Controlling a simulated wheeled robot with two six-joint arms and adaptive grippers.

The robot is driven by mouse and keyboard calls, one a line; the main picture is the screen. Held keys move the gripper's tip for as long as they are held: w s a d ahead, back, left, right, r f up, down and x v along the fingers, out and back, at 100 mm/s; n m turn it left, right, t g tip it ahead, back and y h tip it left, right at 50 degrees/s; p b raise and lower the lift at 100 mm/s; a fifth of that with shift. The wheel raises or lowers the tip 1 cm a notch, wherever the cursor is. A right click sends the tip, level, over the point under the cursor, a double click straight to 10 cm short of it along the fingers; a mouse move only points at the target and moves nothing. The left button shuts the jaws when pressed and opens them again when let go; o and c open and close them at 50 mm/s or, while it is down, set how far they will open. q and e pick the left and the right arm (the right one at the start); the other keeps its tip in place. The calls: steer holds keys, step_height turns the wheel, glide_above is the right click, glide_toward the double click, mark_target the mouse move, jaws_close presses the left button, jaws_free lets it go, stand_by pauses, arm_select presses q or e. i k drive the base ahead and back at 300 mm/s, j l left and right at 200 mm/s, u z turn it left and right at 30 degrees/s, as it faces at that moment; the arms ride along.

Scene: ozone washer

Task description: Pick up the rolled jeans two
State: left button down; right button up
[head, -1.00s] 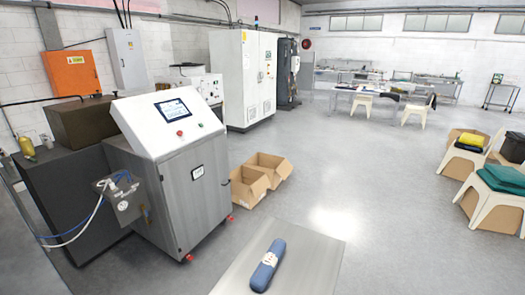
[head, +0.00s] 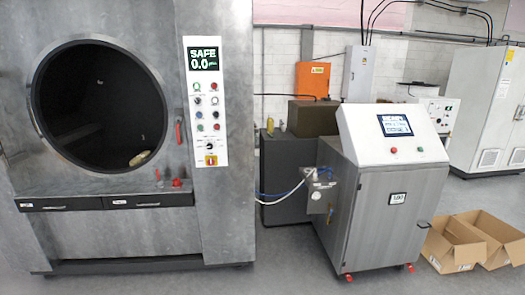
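No rolled jeans that I can make out as blue show in the head view now. A small tan bundle (head: 140,158) lies low inside the dark round opening of the large grey washer (head: 228,215). I cannot tell what the bundle is. Neither of my grippers is in view.
The washer stands at the left, its control panel (head: 207,110) reading SAFE 0.0. A steel cabinet with a touchscreen (head: 375,200) stands right of it, joined by hoses. Open cardboard boxes (head: 452,250) sit on the floor at the right. Grey floor shows in front.

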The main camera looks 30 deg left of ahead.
mark_target(143, 156)
steer(key=u, duration=2.1)
